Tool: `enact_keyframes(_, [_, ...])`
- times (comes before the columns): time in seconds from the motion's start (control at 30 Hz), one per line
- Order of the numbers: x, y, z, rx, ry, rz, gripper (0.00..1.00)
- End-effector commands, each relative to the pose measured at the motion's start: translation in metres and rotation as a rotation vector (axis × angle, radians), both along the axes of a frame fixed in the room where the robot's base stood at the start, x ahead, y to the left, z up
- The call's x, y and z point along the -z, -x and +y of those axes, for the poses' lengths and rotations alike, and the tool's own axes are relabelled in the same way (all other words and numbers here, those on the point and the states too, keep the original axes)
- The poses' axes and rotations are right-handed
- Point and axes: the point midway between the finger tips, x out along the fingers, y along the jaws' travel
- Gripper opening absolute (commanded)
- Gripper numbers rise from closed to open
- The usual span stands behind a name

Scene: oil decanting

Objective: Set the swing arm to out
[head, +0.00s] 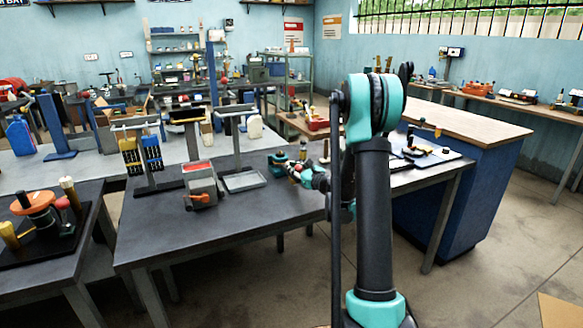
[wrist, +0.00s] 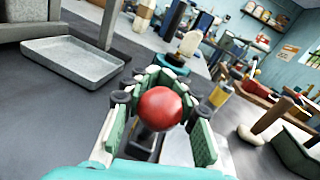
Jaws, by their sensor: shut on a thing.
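A red ball knob (wrist: 160,108) sits between the green-padded fingers of my gripper (wrist: 166,92) in the wrist view, and the fingers are closed around it. It looks like the handle of the swing arm; the arm itself is mostly hidden by the knob and fingers. A teal round base (wrist: 173,66) with a pale upright piece shows just beyond the fingertips. In the head view, my gripper (head: 302,174) is low over the dark table's right part, beside the teal base (head: 278,160). Which way the swing arm points cannot be told.
A shallow grey tray (head: 243,181) lies left of my gripper, under a stand. A grey box with a red top (head: 200,181) stands farther left on the dark table (head: 235,215). A yellow-and-dark cylinder (wrist: 220,93) stands close to the right finger in the wrist view.

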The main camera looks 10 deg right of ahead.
Motion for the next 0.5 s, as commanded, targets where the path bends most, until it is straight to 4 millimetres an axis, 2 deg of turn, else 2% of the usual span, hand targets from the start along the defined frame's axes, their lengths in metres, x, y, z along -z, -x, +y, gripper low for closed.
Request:
enact_keyframes(0.17, [0.000, -0.004, -0.014, -0.075, 0.000, 0.000, 0.00])
enact_keyframes(0.5, [0.001, -0.021, -0.045, -0.332, 0.000, 0.001, 0.00])
